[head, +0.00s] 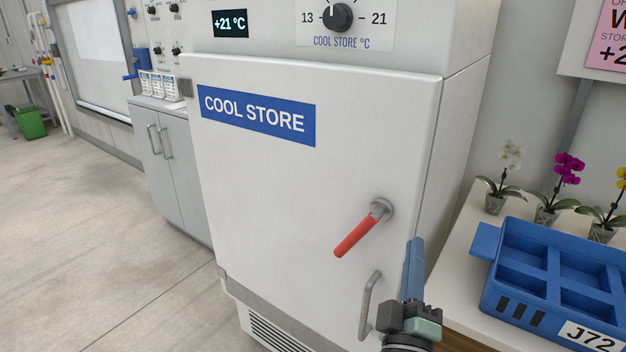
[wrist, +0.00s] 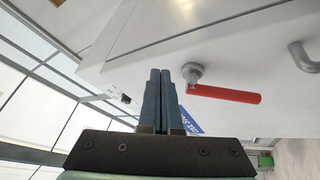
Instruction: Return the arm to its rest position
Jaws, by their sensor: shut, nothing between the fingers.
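My gripper (head: 414,250) is in front of the lower right part of the cool store door, to the right of the red lever handle. In the wrist view my gripper (wrist: 160,75) has its two blue fingers together with nothing between them. The red lever handle (head: 356,236) slants down to the left from its round grey pivot. It also shows in the wrist view (wrist: 226,94), to the right of the fingertips and apart from them. The cool store door (head: 290,190) looks closed.
A grey bar handle (head: 367,304) is just left of my gripper. At right, a bench (head: 468,222) holds a blue compartment tray (head: 490,290) labelled J72 and several potted orchids (head: 548,205). The floor (head: 110,240) at left is clear. The display (head: 230,23) reads +21 °C.

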